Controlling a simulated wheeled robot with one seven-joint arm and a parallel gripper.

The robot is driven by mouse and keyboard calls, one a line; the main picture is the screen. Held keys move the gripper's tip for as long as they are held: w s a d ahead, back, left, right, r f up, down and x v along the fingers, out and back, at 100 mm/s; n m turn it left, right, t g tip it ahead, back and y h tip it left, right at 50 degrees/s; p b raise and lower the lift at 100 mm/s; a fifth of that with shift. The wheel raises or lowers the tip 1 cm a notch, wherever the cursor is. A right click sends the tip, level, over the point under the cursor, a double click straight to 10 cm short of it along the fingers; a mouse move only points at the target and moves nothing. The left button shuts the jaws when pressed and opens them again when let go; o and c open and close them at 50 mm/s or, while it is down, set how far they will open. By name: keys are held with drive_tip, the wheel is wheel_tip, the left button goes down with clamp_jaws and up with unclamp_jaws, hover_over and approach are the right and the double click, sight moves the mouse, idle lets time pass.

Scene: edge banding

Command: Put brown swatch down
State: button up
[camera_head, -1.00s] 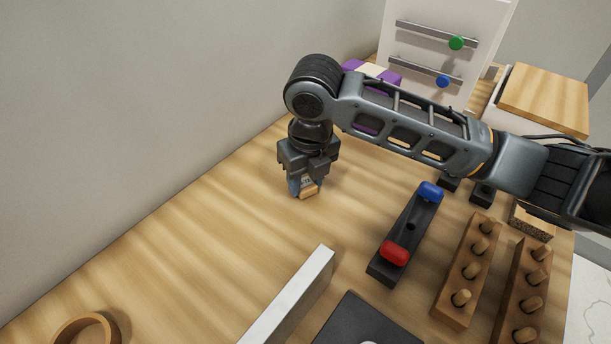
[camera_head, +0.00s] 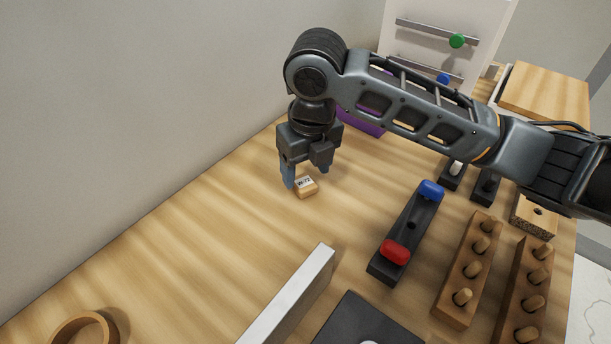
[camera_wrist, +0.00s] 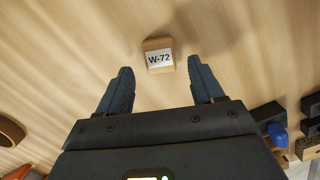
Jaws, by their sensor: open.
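The brown swatch (camera_head: 305,187) is a small light-brown block with a white label reading W-72. It lies on the wooden table, label up, and also shows in the wrist view (camera_wrist: 158,56). My gripper (camera_head: 306,176) is open, with its blue-grey fingers apart and nothing between them. In the wrist view the fingertips (camera_wrist: 160,76) stand left and right, and the swatch lies just beyond them, clear of both.
A black bar with red (camera_head: 395,252) and blue (camera_head: 431,191) knobs lies to the right. Wooden peg racks (camera_head: 470,270) stand further right. A white upright strip (camera_head: 290,297) and a wooden ring (camera_head: 86,330) are nearer. The table left of the swatch is clear.

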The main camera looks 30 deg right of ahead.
sight(310, 188)
wheel_tip(310, 188, up, 9)
drive_tip(key=s, duration=0.1)
drive_tip(key=shift+b, duration=0.4)
